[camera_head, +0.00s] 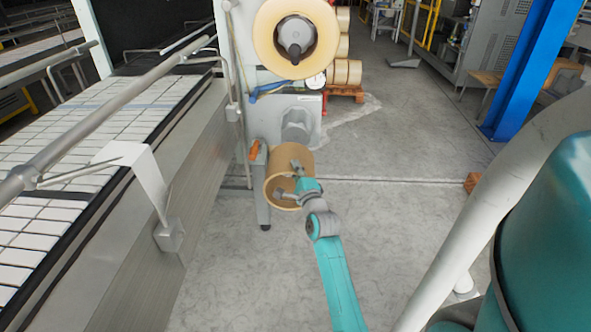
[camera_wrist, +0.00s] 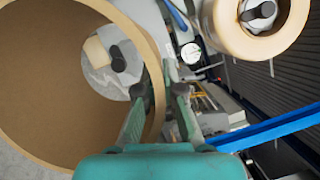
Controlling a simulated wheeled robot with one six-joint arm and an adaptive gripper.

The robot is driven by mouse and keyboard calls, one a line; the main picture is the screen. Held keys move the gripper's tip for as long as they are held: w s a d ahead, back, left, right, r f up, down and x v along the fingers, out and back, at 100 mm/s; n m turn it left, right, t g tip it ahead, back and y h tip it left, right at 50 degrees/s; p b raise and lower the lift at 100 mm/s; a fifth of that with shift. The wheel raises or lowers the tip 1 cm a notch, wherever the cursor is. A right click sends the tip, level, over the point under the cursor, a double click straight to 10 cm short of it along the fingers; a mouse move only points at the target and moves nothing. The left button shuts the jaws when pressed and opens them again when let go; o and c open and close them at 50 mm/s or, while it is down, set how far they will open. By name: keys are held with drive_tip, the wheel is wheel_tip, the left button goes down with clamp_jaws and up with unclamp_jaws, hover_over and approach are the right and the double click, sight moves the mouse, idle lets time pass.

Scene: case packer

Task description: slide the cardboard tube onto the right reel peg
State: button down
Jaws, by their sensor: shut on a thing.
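The brown cardboard tube (camera_head: 291,160) is in my gripper (camera_head: 296,180), in front of the machine and off the floor. My gripper is shut on the tube's wall, one finger inside and one outside. The wrist view shows the tube (camera_wrist: 50,95) large at the left, its open bore facing me. A bare grey reel peg (camera_head: 297,125) is on the machine, just above and behind the tube. In the wrist view a dark peg-like end (camera_wrist: 118,58) shows through the bore. Whether tube and peg touch, I cannot tell.
An upper peg (camera_head: 293,38) carries a wide tan tape roll (camera_head: 265,30). A conveyor (camera_head: 70,170) with a metal guide rail (camera_head: 110,120) runs along the left. An orange-handled part (camera_head: 254,150) stands beside the tube.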

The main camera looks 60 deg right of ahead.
sight(299, 147)
drive_tip(key=shift+w+d+f, duration=0.1)
drive_tip(key=shift+w+d, duration=0.65)
drive_tip(key=shift+d, duration=1.1)
drive_tip(key=shift+w+d+f, duration=0.1)
drive_tip(key=shift+w+d, duration=0.7)
drive_tip(key=shift+d, duration=1.05)
drive_tip(key=shift+w+d+f, duration=0.1)
drive_tip(key=shift+w+d, duration=0.65)
drive_tip(key=shift+d, duration=1.1)
